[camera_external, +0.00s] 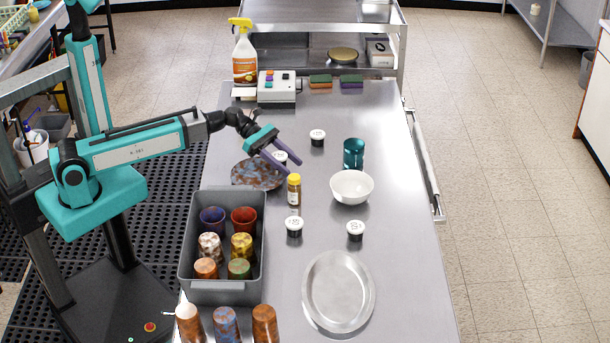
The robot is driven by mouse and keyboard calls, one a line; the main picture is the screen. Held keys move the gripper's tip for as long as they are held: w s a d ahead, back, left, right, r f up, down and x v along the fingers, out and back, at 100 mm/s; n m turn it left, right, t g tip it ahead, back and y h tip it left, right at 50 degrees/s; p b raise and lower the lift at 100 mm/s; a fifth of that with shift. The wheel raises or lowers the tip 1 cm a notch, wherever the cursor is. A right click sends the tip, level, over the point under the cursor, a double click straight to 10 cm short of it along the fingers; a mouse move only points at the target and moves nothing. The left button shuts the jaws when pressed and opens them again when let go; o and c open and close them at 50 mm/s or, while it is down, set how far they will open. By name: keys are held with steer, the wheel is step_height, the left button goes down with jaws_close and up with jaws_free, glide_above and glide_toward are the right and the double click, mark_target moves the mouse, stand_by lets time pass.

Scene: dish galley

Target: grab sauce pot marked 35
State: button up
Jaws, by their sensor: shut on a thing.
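My gripper (284,160) reaches in from the left over the steel table, its two purple fingers pointing down to the right. It is shut on a small sauce pot with a white lid (280,157), which is partly hidden between the fingers. Three similar white-lidded pots stand apart on the table: one behind and to the right (317,137), one nearer the middle (293,227), and one to the right of that (355,231). The lid marks are too small to read, so I cannot tell which pot is 35.
A speckled plate (257,174) lies just below my gripper, and a yellow-capped jar (294,190) stands close by. A white bowl (351,188), teal cup (353,153), metal plate (339,291) and grey bin of cups (223,292) are around. The table's right edge is clear.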

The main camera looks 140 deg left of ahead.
steer(key=shift+s+d+r, duration=0.15)
steer(key=shift+s+d, duration=0.65)
steer(key=shift+d, duration=0.15)
steer(key=shift+s+d+r, duration=0.1)
steer(key=shift+s+d, duration=0.65)
steer(key=shift+d, duration=0.2)
